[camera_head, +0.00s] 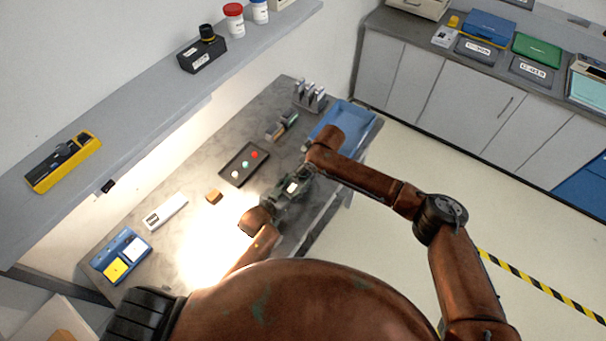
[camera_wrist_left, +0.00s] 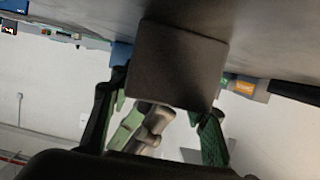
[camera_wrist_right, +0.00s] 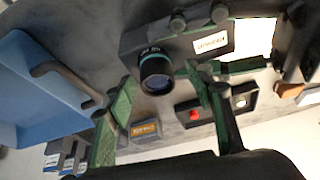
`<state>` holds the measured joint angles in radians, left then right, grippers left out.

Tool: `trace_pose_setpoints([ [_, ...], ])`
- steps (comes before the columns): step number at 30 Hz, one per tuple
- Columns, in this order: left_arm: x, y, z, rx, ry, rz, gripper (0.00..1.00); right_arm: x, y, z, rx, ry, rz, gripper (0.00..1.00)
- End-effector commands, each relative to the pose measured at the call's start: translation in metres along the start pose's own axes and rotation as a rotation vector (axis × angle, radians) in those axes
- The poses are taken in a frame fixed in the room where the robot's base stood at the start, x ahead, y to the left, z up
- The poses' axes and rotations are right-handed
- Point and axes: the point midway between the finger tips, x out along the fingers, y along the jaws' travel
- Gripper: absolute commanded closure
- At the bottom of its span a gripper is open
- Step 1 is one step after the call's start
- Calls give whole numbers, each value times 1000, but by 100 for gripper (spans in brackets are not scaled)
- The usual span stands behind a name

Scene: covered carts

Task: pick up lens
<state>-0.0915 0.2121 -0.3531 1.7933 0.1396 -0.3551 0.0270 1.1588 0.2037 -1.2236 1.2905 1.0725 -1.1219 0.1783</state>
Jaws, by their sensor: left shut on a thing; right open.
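A dark box-shaped device with a pale label (camera_wrist_right: 213,43) shows large in the right wrist view. A short black lens (camera_wrist_right: 156,72) with a teal ring sticks out from its end. The device also shows small in the head view (camera_head: 292,187), between my two grippers. My left gripper (camera_head: 275,205) is shut on the device, whose dark end (camera_wrist_left: 180,65) fills the gap between its fingers in the left wrist view. My right gripper (camera_wrist_right: 168,112) is open; the lens is in front of the space between its fingers, apparently untouched. The head view hides the lens.
A dark tray (camera_head: 228,178) with small coloured pieces, a brown block (camera_head: 213,196), a white device (camera_head: 165,211) and a blue case (camera_head: 106,262) are on the bench. A blue bin (camera_head: 362,124) and metal rack (camera_head: 310,94) stand at the far end. A shelf (camera_head: 130,140) runs along the wall.

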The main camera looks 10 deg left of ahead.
Motion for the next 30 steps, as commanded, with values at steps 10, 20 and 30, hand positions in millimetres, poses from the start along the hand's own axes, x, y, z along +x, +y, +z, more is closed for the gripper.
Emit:
trace_pose_setpoints([
  [10, 0, 0, 1, -1, -2, 0, 82, 7, 0, 0, 1, 0, 0, 53],
  [20, 0, 0, 1, -1, -2, 0, 82, 6, 0, 0, 1, 0, 0, 76],
  [30, 0, 0, 1, -1, -2, 0, 82, 7, -1, 0, 0, 0, -2, 100],
])
